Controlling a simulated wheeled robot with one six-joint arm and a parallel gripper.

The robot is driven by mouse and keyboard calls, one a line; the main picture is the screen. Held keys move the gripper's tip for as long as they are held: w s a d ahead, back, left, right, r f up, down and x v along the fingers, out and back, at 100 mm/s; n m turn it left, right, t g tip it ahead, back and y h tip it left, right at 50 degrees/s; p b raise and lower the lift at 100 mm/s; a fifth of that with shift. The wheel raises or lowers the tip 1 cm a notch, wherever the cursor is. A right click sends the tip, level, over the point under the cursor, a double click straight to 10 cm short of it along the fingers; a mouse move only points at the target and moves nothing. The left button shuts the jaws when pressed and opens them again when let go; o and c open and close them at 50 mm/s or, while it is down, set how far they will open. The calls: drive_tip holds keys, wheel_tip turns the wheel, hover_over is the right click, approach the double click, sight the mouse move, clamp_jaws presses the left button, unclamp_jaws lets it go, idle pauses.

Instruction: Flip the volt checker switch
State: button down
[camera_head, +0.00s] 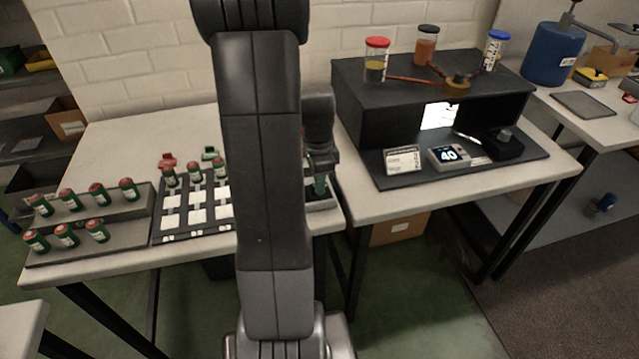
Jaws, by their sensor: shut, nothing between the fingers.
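My gripper (319,168) points down over the right end of the left table, just right of my arm. It is shut and empty, and its fingertips are small and dark here. A small grey box (322,206) sits on the table below it, partly hidden by my arm and gripper. A green upright thing shows at the fingertips, seemingly at the box. I cannot make out a switch, or tell for certain whether this box is the volt checker. A small device with a display reading 40 (448,156) sits on the black station to the right.
Several green cylinders with red tops stand on a stepped grey rack (140,204) at left. A black tray (158,228) with white squares lies beside it, partly behind my arm. A black station (350,108) carries jars. A gap separates the left and middle tables.

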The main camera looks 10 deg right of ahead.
drive_tip(key=shift+w+r+p, duration=0.2)
drive_tip(key=shift+w+p, duration=0.15)
drive_tip(key=shift+w, duration=0.45)
wheel_tip(320, 180, up, 14)
drive_tip(key=s+p, duration=0.2)
drive_tip(key=p, duration=0.1)
drive_tip(key=shift+s+f, duration=0.1)
drive_tip(key=shift+f, duration=0.15)
idle(0.4)
